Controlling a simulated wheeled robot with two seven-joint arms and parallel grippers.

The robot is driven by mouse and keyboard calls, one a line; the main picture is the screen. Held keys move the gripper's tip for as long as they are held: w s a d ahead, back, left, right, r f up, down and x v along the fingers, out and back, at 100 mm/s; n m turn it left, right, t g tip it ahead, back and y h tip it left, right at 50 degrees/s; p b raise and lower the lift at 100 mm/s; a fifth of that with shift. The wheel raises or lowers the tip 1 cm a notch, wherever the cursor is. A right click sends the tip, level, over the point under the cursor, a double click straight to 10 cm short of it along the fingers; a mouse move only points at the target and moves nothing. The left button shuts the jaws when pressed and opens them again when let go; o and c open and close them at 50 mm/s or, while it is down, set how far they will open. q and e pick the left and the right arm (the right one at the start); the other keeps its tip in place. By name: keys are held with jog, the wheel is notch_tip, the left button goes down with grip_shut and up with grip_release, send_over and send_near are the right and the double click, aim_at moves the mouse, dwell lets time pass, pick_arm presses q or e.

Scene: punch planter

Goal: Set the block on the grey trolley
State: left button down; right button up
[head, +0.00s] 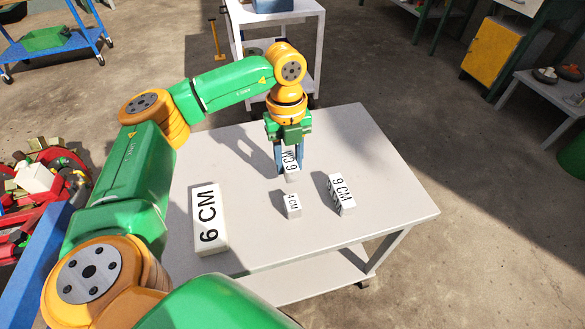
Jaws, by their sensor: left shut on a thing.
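My left gripper (289,162) points down over the light grey table (370,150), shut on a white block (291,172) with an upside-down black label. I cannot tell whether this block touches the tabletop. A small white block (293,206) stands just in front of it. A white block marked 9 CM (341,194) stands to the right. The table has a lower shelf and a caster, like a trolley. My right gripper is out of view.
A light grey shelf trolley (272,18) with a blue item (272,5) on top stands behind the table. A blue trolley (62,45) is at the far left, and a yellow cabinet (490,55) at the right. The table's right side and far right corner are clear.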

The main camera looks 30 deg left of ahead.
aim_at(291, 170)
pick_arm(q)
jog(key=shift+w+a+f, duration=0.1)
jog(key=shift+w+f, duration=0.1)
jog(key=shift+f, duration=0.55)
jog(key=shift+w+a+f, duration=0.1)
jog(key=shift+w+f, duration=0.15)
jog(key=shift+f, duration=0.55)
jog(key=shift+w+f, duration=0.2)
jog(key=shift+f, duration=0.55)
jog(key=shift+f, duration=0.1)
jog(key=c, duration=0.5)
grip_release()
jog(key=r, duration=0.4)
jog(key=r+p, duration=0.1)
jog(key=r, duration=0.7)
jog(key=shift+w+a+r, duration=0.15)
jog(key=shift+w+a, duration=0.1)
jog(key=shift+a, duration=0.05)
